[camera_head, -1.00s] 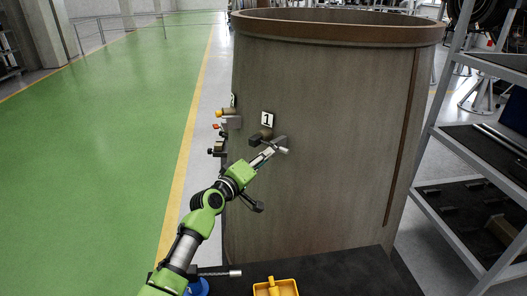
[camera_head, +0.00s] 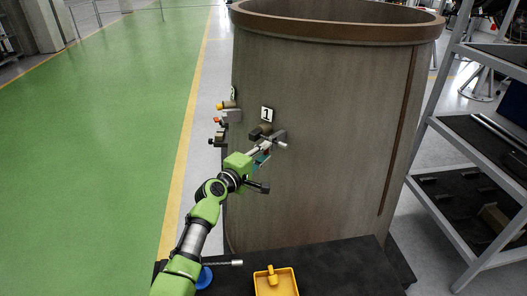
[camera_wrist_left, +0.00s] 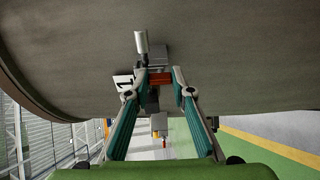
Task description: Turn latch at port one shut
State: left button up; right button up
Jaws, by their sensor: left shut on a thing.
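The latch (camera_head: 278,137) at port one sits on the curved brown wall, just below the white plate marked 1 (camera_head: 267,114). Its light grey handle end points to the right and slightly down in the head view. My left gripper (camera_head: 266,153) is at the latch, coming from below left. In the left wrist view, the two teal fingers of my left gripper (camera_wrist_left: 162,83) close around the latch's parts, with a red-brown block (camera_wrist_left: 160,76) between the tips. The grey handle cylinder (camera_wrist_left: 141,42) stands beyond the tips. The exact contact is partly hidden. My right gripper is not in view.
More fittings with an orange knob (camera_head: 220,106) stick out at the wall's left edge. A dark bench top below holds a yellow tray (camera_head: 290,283), a metal rod (camera_head: 222,263) and a blue item (camera_head: 204,279). A grey shelf rack (camera_head: 452,160) stands right. Green floor lies open left.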

pick_arm(q)
jog(key=shift+f, duration=0.1)
jog(key=o, duration=1.1)
jog(key=v, duration=1.2)
